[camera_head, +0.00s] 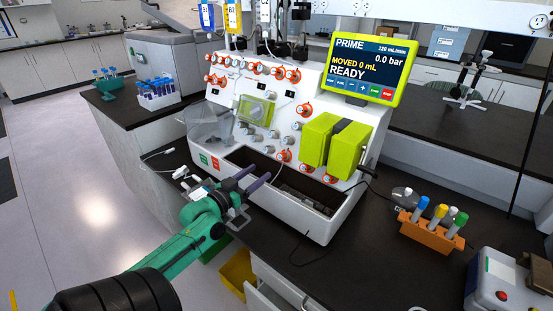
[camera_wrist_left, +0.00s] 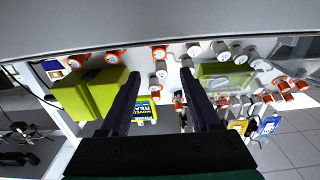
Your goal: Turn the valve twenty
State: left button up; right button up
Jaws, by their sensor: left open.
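The white cell processor (camera_head: 345,211) stands on the dark bench, its sloped panel carrying several orange-ringed and grey valves. I cannot read which is valve twenty. Valves include one upper right (camera_head: 304,110), one low on the panel (camera_head: 284,155) and one under the yellow-green blocks (camera_head: 330,178). My left gripper (camera_head: 262,173) is open and empty, in front of the panel's lower edge, apart from any valve. In the left wrist view, the open fingers (camera_wrist_left: 160,75) point toward the panel, with an orange valve (camera_wrist_left: 158,52) and grey valves showing between and beyond them. My right gripper is out of view.
Yellow-green pump blocks (camera_head: 316,139) jut from the panel's right side. A screen (camera_head: 364,66) reading PRIME and READY stands above. A clear curved part (camera_head: 210,127) is at panel left. An orange tube rack (camera_head: 429,232) sits on the bench at right. An open tray lies below the panel.

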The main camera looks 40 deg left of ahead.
aim_at(279, 159)
pick_arm(q)
jog(key=w, duration=0.9)
jog(key=shift+f+p, duration=0.1)
jog(key=shift+p, duration=0.3)
jog(key=shift+w+f, duration=0.1)
jog(key=shift+w, duration=0.4)
grip_shut()
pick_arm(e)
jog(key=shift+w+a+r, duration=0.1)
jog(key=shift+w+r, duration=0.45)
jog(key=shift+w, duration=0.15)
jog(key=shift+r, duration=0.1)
